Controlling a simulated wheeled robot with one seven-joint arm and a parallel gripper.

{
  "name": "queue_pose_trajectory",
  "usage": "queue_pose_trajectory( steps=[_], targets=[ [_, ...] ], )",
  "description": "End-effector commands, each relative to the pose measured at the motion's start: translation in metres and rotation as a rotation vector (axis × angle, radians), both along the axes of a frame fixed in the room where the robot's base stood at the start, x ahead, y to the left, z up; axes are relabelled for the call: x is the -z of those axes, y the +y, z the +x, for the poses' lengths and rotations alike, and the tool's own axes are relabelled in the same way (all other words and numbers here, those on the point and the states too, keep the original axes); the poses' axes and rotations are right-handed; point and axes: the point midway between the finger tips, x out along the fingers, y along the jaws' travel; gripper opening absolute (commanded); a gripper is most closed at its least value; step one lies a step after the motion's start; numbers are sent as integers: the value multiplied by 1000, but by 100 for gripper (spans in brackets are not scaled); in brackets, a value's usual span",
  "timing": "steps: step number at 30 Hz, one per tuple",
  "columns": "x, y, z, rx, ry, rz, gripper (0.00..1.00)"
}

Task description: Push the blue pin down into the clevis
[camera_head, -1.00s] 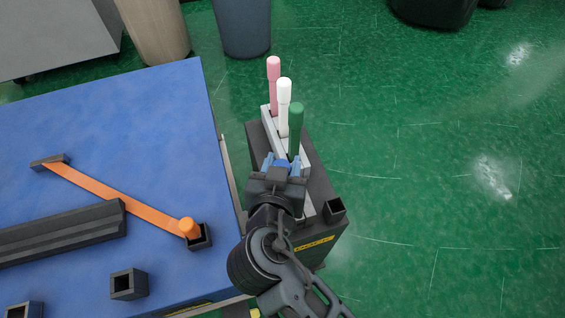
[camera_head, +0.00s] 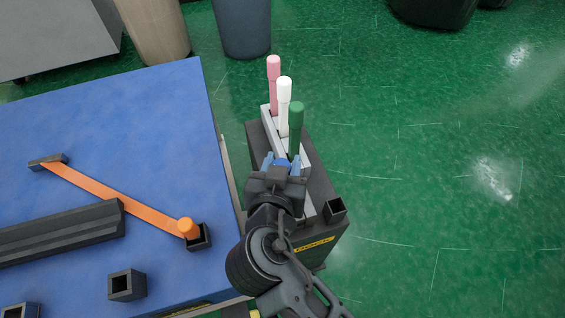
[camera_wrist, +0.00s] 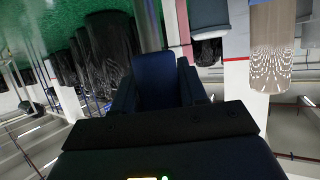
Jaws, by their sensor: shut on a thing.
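My gripper (camera_head: 282,164) is over the rack, just in front of the green pin. It is shut on the blue pin (camera_head: 282,163), whose top shows between the fingers. The wrist view shows the blue pin (camera_wrist: 154,80) as a dark blue block between the two fingers. The pin's lower end is hidden by my gripper, so I cannot tell whether it is still in the rack. On the blue table, an orange pin (camera_head: 188,227) stands in a dark square clevis (camera_head: 201,241) at the end of an orange strap. Another dark square clevis (camera_head: 127,286) is empty.
The grey rack (camera_head: 307,160) holds a pink pin (camera_head: 274,85), a white pin (camera_head: 284,105) and a green pin (camera_head: 296,125). A small black square holder (camera_head: 336,209) sits at its near right. A dark ridged bar (camera_head: 60,232) lies on the blue table (camera_head: 150,120).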

Motion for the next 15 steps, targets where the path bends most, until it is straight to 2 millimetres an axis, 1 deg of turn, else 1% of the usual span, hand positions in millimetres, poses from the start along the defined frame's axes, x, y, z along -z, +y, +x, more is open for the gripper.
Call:
queue_pose_trajectory(
  steps=[8,15],
  targets=[
    [-1,0,0,0,-1,1,2],
    [4,0,0,0,-1,1,2]
  ],
)
